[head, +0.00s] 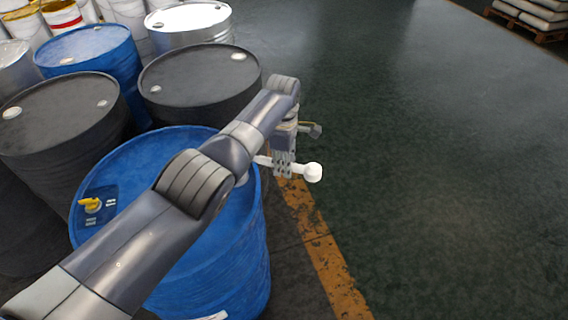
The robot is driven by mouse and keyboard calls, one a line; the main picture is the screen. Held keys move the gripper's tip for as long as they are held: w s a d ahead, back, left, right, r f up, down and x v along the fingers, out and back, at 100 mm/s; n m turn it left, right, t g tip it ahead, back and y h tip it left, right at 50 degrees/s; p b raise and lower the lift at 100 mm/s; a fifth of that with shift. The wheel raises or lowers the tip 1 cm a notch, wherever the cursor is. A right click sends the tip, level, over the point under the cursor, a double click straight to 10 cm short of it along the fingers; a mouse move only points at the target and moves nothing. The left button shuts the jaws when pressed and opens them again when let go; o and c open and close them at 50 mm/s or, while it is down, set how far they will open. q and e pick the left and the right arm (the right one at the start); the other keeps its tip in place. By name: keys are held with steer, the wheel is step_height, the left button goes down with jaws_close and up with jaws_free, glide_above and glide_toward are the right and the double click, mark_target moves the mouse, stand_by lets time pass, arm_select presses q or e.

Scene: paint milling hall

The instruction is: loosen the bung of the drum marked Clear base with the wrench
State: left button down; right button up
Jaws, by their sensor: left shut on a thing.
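My left arm reaches in from the lower left across the nearest blue drum (240,255). My left gripper (284,168) is shut on a pale wrench (313,172), just right of that drum's rim. The wrench's rounded end sticks out to the right; its other end points toward the drum and is partly hidden by my arm. A yellow fitting (92,205) sits on a dark blue patch at the left of the drum's lid. The arm hides much of the lid. I cannot read any drum marking, so I cannot tell which is Clear base. My right gripper is not in view.
Two black drums (200,78) (58,112), another blue drum (90,48) and a white-topped drum (187,18) crowd behind and left. A worn yellow floor line (322,250) runs beside the near drum. The dark green floor to the right is clear, with a loaded pallet (535,25) far off.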

arm_select(q)
steer(key=shift+r, duration=0.15)
step_height(320, 180, up, 5)
steer(key=p, duration=0.5)
steer(key=shift+r, duration=0.15)
